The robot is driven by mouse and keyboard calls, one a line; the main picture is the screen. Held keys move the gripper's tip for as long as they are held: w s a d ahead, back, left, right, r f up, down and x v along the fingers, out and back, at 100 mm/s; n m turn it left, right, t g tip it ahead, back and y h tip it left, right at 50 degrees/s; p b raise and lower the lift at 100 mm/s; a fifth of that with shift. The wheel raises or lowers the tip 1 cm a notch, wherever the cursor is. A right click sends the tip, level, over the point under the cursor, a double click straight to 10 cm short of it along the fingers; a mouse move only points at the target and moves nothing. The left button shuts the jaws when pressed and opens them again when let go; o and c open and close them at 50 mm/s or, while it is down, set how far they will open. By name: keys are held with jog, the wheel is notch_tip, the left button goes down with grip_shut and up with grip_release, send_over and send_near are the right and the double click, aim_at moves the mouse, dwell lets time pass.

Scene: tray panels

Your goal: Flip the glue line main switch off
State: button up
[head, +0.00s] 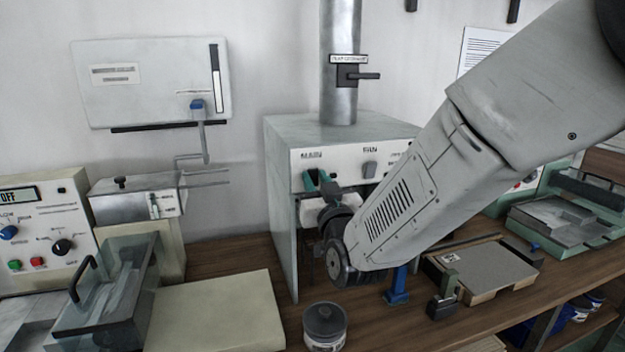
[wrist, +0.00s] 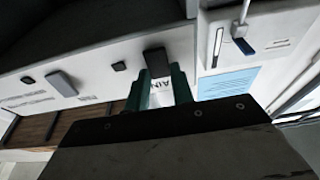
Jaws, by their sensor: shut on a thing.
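The white front panel (head: 345,165) of the grey-green cabinet carries a row of switches. My gripper (head: 320,182) is at the panel's left end, with its green fingers pointing at it. In the wrist view the fingers (wrist: 157,84) stand on either side of a dark switch lever (wrist: 154,61), shut on it.
A grey switch (head: 370,169) sits right of my gripper on the same panel. A duct (head: 341,60) with a dark lever rises above the cabinet (head: 280,195). A round jar (head: 324,325) and a blue clamp (head: 398,285) stand on the wooden bench below.

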jog(key=shift+f+t+y, duration=0.15)
jog(key=shift+t+y, duration=0.15)
jog(key=shift+t, duration=0.7)
jog(key=o, duration=1)
jog(key=shift+a, duration=0.1)
jog(key=shift+s+f, duration=0.15)
jog(key=shift+s, duration=0.05)
jog(key=v, duration=0.7)
jog(key=shift+s, duration=0.15)
